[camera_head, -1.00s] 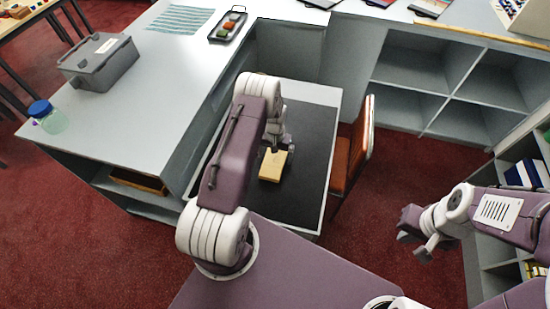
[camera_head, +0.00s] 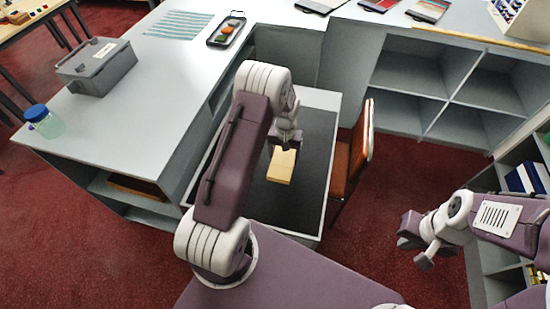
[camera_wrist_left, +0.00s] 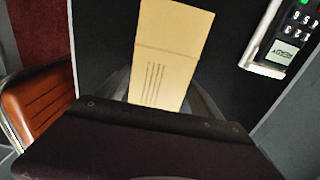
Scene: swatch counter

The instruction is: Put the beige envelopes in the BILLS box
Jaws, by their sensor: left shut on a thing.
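A beige envelope (camera_head: 281,166) is held by my left gripper (camera_head: 287,142) above the black mat (camera_head: 312,160) on the low desk. In the left wrist view the envelope (camera_wrist_left: 172,50) reaches up from between the fingers, with dark printed lines near the grip. My left gripper is shut on it. My right gripper (camera_head: 418,240) hangs over the red floor at the right, away from the desk; whether its jaws are open is unclear. A grey lidded box (camera_head: 97,68) with a pale label stands on the left counter; its lettering is too small to read.
A blue-lidded jar (camera_head: 45,121) and a dark tray (camera_head: 227,31) stand on the left counter. An orange chair (camera_head: 350,155) is right of the desk. The counter's middle (camera_head: 150,100) is clear.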

